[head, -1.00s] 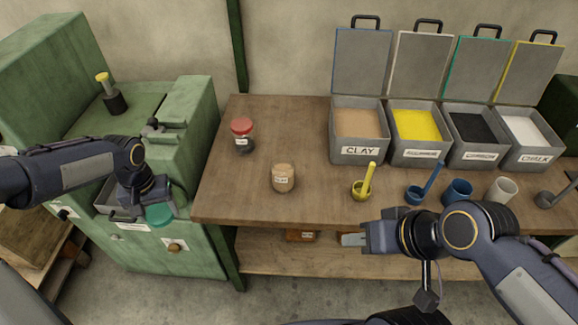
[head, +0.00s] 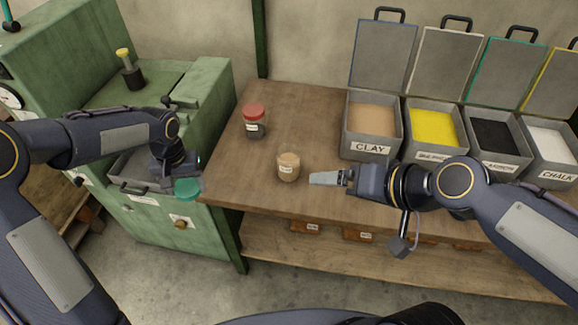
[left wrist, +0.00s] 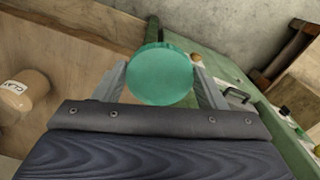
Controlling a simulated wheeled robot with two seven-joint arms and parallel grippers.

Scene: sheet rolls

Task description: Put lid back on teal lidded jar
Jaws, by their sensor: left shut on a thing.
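My left gripper (head: 187,186) is shut on a round teal lid (head: 186,190), held in front of the green machine, left of the table's edge. In the left wrist view the lid (left wrist: 160,74) sits between the two fingers, its flat round face showing. A small jar (head: 288,167) with a tan top and a white label stands upright on the table; no lid shows on it. Its label reads CLAY in the left wrist view (left wrist: 22,95). The left gripper is apart from this jar. My right gripper (head: 326,178) is right of the jar, seen side-on; its opening is unclear.
A red-lidded jar (head: 254,121) stands behind the tan jar. Open grey bins, including one labelled CLAY (head: 371,149), line the table's back right. The green machine (head: 200,95) has an open drawer (head: 137,180). The table (head: 240,172) is clear around the tan jar.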

